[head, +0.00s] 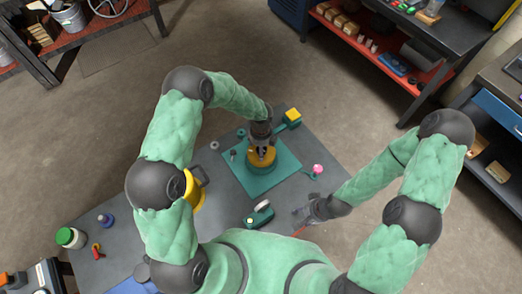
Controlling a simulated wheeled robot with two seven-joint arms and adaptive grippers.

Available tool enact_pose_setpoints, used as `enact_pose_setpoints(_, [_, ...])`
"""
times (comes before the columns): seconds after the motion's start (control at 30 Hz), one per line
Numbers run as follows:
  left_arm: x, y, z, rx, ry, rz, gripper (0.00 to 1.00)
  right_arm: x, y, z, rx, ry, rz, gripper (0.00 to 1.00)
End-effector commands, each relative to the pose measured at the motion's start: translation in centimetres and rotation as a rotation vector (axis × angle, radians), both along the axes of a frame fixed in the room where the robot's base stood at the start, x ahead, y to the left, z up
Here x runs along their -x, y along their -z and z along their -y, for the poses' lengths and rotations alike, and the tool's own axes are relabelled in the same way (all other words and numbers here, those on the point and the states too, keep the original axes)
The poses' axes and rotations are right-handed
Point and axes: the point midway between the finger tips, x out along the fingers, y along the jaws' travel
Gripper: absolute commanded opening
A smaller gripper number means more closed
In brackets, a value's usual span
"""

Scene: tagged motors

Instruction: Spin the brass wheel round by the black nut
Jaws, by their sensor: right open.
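The brass wheel (253,164) is a yellow disc on top of a round teal motor (262,171), which stands on a teal mat (283,184). My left gripper (262,153) points down over the middle of the wheel. Its fingers are small and dark here, and I cannot tell whether they are open or closed, or whether they touch anything. I cannot make out the black nut; the gripper covers the wheel's middle. My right gripper (303,216) is open and low over the table's right side, away from the wheel.
A yellow block on a green part (291,117) stands behind the wheel. A pink knob (318,168) is to the right. A dark green device (258,214) lies in front. A green-lidded jar (70,237) and a blue item (105,220) stand at the left of the grey table (225,205).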

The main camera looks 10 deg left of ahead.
Motion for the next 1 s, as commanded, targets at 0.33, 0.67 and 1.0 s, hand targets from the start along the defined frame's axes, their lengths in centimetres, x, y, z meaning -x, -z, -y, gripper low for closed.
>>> enact_pose_setpoints(0.33, [0.0,0.3,0.0,0.0,-0.439,0.001,0.78,0.0,3.6,0.0,0.0,0.0,0.0,0.47])
enact_pose_setpoints(0.67, [0.1,0.0,0.0,0.0,-0.598,-0.001,0.78,0.0,4.2,0.0,0.0,0.0,0.0,0.47])
enact_pose_setpoints(1.0, [0.1,0.0,-0.1,-0.001,-0.595,-0.002,0.23,0.0,4.2,0.0,0.0,0.0,0.0,0.47])
